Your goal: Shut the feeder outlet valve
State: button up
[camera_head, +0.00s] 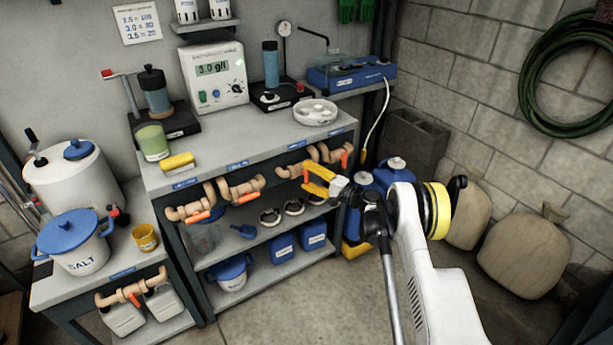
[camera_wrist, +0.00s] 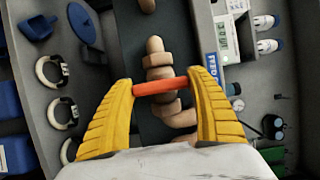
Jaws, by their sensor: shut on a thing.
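The feeder outlet valve is a tan pipe fitting (camera_wrist: 158,60) with an orange-red lever handle (camera_wrist: 160,86) in the wrist view. A blue label starting "FEED" (camera_wrist: 211,72) is beside it on the bench edge. The handle lies crosswise over the pipe. My gripper (camera_wrist: 163,92) has its two yellow fingers closed at either end of the handle. In the head view my gripper (camera_head: 317,180) is at the bench's front edge, in front of this valve's tan pipe (camera_head: 288,171) and hiding most of its handle.
Similar orange-handled valves sit along the edge, to the left (camera_head: 243,190) and right (camera_head: 344,158). A meter reading 3.0 g/l (camera_head: 213,75) stands on the bench. Black-and-white rings (camera_head: 293,207) and blue containers (camera_head: 314,234) fill the shelves below. Bare floor (camera_head: 290,310) is in front.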

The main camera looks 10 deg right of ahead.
jog(key=o, duration=1.2)
jog(key=v, duration=1.2)
